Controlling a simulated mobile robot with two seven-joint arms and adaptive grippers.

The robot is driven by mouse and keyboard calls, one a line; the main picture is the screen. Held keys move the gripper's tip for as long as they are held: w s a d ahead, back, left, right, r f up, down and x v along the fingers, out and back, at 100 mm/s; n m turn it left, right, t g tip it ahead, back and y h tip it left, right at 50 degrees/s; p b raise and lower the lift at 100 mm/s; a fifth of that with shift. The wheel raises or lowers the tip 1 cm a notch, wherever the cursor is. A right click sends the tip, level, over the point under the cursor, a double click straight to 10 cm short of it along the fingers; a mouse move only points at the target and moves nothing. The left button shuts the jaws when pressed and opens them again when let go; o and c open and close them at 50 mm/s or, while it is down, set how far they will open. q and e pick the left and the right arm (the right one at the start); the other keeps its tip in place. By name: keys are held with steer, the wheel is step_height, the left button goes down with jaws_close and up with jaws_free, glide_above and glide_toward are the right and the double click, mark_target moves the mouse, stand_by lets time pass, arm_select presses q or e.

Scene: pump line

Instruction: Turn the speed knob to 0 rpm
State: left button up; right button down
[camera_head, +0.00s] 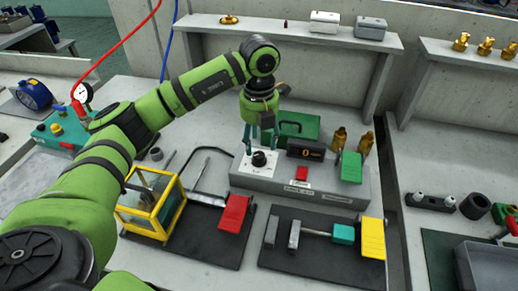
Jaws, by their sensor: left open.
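The black speed knob (260,158) sits on a white dial plate (251,167) at the left end of a grey control box (330,194). My left gripper (259,145) points down over the knob from behind, with its teal fingers apart, one on each side of it in the picture. I cannot tell whether the fingers touch the knob. The dial marks are too small to read. A dark display (306,149) with a small orange reading stands to the right of the knob; its digits are not legible. My right gripper is not in view.
A yellow-framed case (149,205) and a red flap (234,213) stand on the left mat. A yellow flap (373,238) is on the right mat. Brass fittings (339,138) stand behind the box.

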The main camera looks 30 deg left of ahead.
mark_target(259, 155)
arm_select(q)
step_height(259, 155, up, 8)
steer(key=shift+f, duration=0.2)
stand_by(0.4)
